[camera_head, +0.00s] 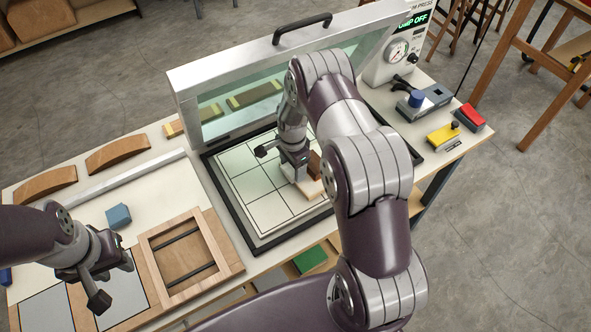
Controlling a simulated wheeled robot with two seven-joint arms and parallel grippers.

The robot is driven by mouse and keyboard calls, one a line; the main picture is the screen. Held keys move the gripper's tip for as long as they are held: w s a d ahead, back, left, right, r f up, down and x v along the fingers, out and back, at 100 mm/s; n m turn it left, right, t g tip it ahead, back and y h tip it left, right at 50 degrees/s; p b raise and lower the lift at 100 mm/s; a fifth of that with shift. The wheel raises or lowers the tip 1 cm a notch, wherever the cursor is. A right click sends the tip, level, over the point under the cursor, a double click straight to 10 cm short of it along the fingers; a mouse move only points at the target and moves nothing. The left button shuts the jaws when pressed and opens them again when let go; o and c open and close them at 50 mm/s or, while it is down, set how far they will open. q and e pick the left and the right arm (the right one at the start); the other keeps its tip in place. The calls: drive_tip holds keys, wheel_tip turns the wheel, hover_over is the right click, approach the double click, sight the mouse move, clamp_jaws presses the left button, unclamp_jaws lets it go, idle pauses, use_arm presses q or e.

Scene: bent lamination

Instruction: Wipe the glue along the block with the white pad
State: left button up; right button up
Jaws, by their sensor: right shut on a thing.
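My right gripper (294,168) is over the gridded white press bed (262,208), with its fingers pointing down. It is shut on a small pale piece that looks like the white pad, mostly hidden by the fingers. A dark brown block (315,164) stands close beside it on the right. A light wooden strip (311,189) lies below them on the bed. Glue cannot be made out at this size. My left gripper (113,284) hangs above the front left of the bench, with its fingers apart and nothing between them.
A glazed press lid (225,72) with a black handle is raised behind the bed. A wooden frame (187,262), a blue block (118,216) and curved wooden pieces (118,154) lie to the left. Yellow (443,134) and red (468,117) items lie at the right end.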

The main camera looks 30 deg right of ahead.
sight(302, 184)
drive_tip(key=shift+s, duration=0.15)
drive_tip(key=shift+s+d+p, duration=0.1)
drive_tip(key=shift+s+p, duration=0.45)
drive_tip(key=shift+s+d+r+p, duration=0.1)
drive_tip(key=shift+s+r+p, duration=0.05)
drive_tip(key=shift+s+p, duration=0.35)
drive_tip(key=shift+s+d, duration=0.15)
drive_tip(key=shift+s, duration=0.9)
drive_tip(key=r+p, duration=0.1)
drive_tip(key=a+r+p, duration=0.1)
drive_tip(key=p, duration=0.1)
drive_tip(key=shift+s+r, duration=0.1)
drive_tip(key=shift+r, duration=0.15)
drive_tip(key=shift+a+r, duration=0.25)
wheel_tip(302, 184, up, 7)
drive_tip(key=p, duration=0.5)
drive_tip(key=shift+f, duration=0.15)
